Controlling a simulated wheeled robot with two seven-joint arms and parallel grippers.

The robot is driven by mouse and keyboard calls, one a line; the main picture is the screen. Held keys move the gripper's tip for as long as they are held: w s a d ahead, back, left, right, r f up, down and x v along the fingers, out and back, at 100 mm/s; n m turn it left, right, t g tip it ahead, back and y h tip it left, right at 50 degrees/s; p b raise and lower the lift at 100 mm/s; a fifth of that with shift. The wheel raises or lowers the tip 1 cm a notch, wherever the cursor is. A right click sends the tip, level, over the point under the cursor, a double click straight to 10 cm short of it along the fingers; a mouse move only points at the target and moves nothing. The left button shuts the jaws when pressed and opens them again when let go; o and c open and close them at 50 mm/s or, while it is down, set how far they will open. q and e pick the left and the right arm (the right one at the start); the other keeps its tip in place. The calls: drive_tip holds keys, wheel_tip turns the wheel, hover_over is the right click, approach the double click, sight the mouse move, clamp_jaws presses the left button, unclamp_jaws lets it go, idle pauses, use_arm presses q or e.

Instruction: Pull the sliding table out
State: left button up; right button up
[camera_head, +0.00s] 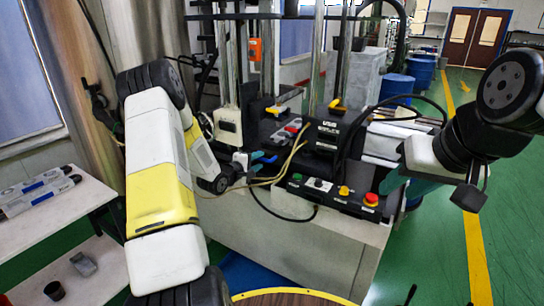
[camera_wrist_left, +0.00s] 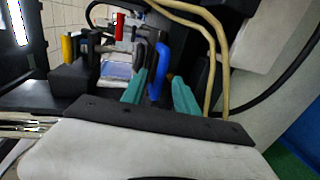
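A blue handle (camera_wrist_left: 162,72) stands at the front of the machine, near the teal fingers of my left gripper (camera_wrist_left: 159,78) in the left wrist view. One finger is close beside the handle and the other is apart from it, with a visible gap, so the gripper is open. In the head view the left gripper (camera_head: 245,162) is at the machine's front by the blue handle (camera_head: 267,159). The sliding table itself is mostly hidden among dark machine parts. My right gripper (camera_head: 393,182) is right of the control panel; only teal fingers show, and its opening is unclear.
A black control panel (camera_head: 330,195) with a red emergency button is on the front of the machine base (camera_head: 305,241). Beige cables (camera_wrist_left: 212,50) hang close to the left gripper. A white side table (camera_head: 52,225) is on the left. Green floor is open on the right.

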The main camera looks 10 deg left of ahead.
sight(262, 159)
use_arm(q)
drive_tip(key=shift+x, duration=1.5)
clamp_jaws()
